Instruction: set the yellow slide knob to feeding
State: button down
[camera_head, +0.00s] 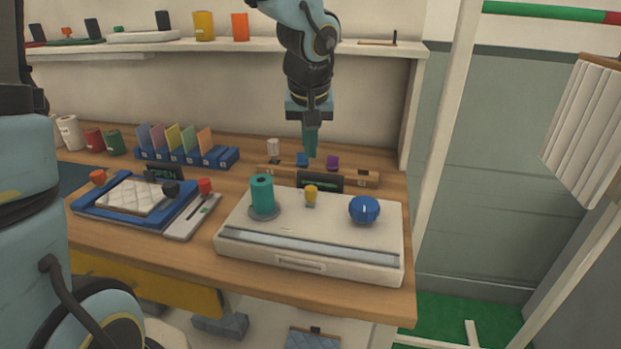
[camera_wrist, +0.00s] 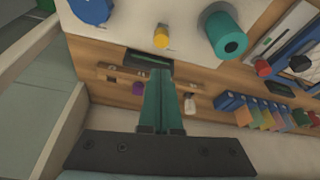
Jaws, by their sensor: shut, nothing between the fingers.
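The yellow slide knob (camera_head: 311,192) stands upright on the top of the white machine (camera_head: 330,220), near its back edge, just in front of a small dark display (camera_head: 320,181) with green lettering. I cannot read the lettering. The yellow knob also shows in the wrist view (camera_wrist: 161,36). My gripper (camera_head: 311,155) points down above and behind the display, its teal fingers shut and empty. In the wrist view the fingertips (camera_wrist: 160,72) lie close to the display's edge, apart from the knob.
On the machine a teal cylinder (camera_head: 262,195) stands left of the knob and a blue round knob (camera_head: 364,209) right of it. Behind is a wooden rack (camera_head: 355,178) with blue and purple pieces. A blue quilted-pad tray (camera_head: 90,210) sits left. A shelf (camera_head: 130,47) runs above.

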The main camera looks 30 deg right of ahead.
aim_at(306, 198)
jog(key=x, duration=1)
jog(key=shift+f, duration=0.1)
jog(key=s+a+b, duration=0.2)
jog(key=s+b, duration=0.1)
jog(key=shift+s+a, duration=0.1)
jog(key=shift+a, duration=0.25)
jog(key=shift+s+a, duration=0.3)
jog(key=shift+s, duration=0.05)
